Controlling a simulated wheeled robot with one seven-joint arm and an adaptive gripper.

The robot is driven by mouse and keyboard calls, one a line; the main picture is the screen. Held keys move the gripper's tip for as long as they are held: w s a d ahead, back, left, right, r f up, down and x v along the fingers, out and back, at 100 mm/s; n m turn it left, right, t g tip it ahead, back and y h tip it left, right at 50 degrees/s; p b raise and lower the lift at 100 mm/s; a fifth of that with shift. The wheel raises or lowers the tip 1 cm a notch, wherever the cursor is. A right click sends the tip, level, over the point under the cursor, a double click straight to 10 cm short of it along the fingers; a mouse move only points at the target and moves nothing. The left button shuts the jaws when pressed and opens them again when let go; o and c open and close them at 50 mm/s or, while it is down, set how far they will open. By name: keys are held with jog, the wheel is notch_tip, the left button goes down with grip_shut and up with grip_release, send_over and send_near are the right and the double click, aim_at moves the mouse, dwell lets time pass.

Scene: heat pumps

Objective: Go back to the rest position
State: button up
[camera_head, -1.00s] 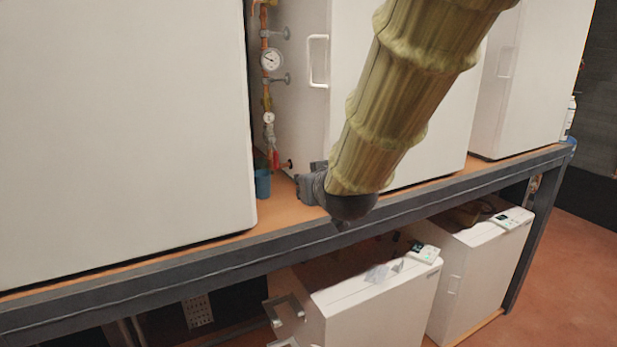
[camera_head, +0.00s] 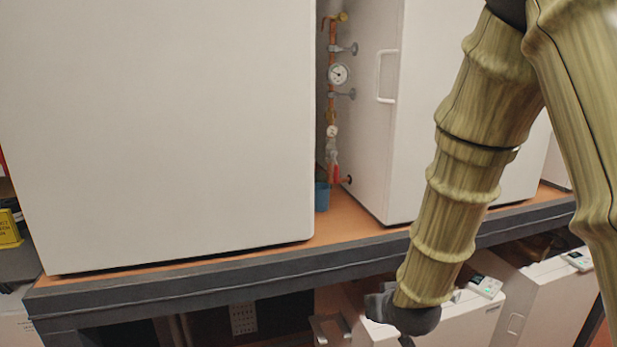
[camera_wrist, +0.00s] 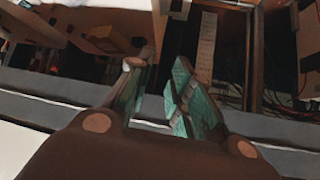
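My gripper (camera_head: 385,308) hangs at the end of my sleeved arm, below and in front of the bench's front edge in the head view. In the wrist view my gripper (camera_wrist: 158,95) shows two green-padded fingers with a gap between them and nothing held. The gripper's fingers are mostly hidden by the wrist in the head view.
A large white cabinet (camera_head: 170,130) stands on the bench (camera_head: 200,278). Right of it are a pipe with gauges (camera_head: 338,75), a blue cup (camera_head: 322,195) and another white cabinet (camera_head: 372,120). White units with small displays (camera_head: 486,287) stand below the bench.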

jog(key=s+d+f+g+b, duration=0.1)
jog(key=s+f+g, duration=0.1)
jog(key=s+f, duration=0.45)
jog(key=s+d+f+g, duration=0.1)
jog(key=s+f, duration=0.2)
jog(key=f, duration=0.7)
jog(key=s+d+f+g+b, duration=0.1)
jog(key=s+f+g, duration=0.1)
jog(key=s+f, duration=0.5)
jog(key=s+d+f+g+b, duration=0.1)
jog(key=s+f+g, duration=0.1)
jog(key=s+f, duration=0.7)
jog(key=s+d+f+m+g+b, duration=0.1)
jog(key=s+d+f+g, duration=0.1)
jog(key=s+f, duration=0.7)
jog(key=s, duration=0.3)
jog(key=shift+d+h, duration=0.25)
jog(key=shift+h, duration=0.15)
jog(key=shift+o, duration=0.2)
